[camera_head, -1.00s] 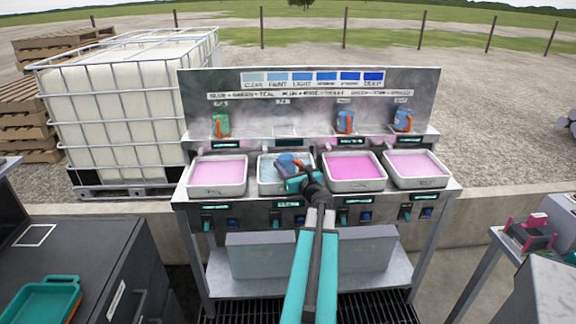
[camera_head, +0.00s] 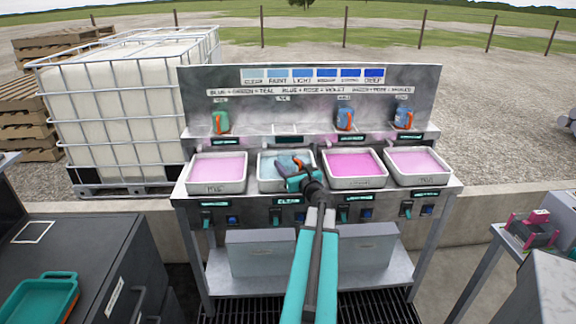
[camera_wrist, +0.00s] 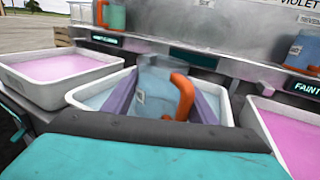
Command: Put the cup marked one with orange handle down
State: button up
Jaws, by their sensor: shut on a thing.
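A blue cup (camera_wrist: 152,78) with an orange handle (camera_wrist: 182,97) is held between the purple fingers of my gripper (camera_wrist: 165,98) in the wrist view. A small white label shows on its side, but the mark is not readable. In the head view, the cup (camera_head: 287,161) and my gripper (camera_head: 291,168) are over the second tray from the left (camera_head: 262,186), which holds pale blue liquid. The cup's lower part is hidden by my gripper, so I cannot tell whether it touches the liquid or tray floor.
Pink-filled trays stand at left (camera_head: 217,191), right of centre (camera_head: 355,183) and far right (camera_head: 420,184). On the back shelf are a green cup (camera_head: 222,120) and two blue cups (camera_head: 344,117) (camera_head: 403,117). An empty pale shelf spot (camera_head: 287,129) lies between.

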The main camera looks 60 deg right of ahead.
jog(key=shift+f, duration=0.1)
jog(key=o, duration=1.1)
jog(key=shift+c, duration=0.2)
jog(key=shift+f, duration=0.1)
jog(key=shift+r, duration=0.2)
jog(key=shift+r+p, duration=0.65)
jog(key=shift+p, duration=0.3)
jog(key=b+v, duration=0.2)
jog(key=v, duration=0.7)
jog(key=shift+s+a+f, duration=0.1)
jog(key=shift+s+f, duration=0.05)
jog(key=shift+s+p, duration=0.15)
jog(key=shift+p, duration=0.9)
jog(key=shift+s+a+p, duration=0.2)
jog(key=shift+s+p, duration=0.05)
jog(key=shift+p, duration=0.65)
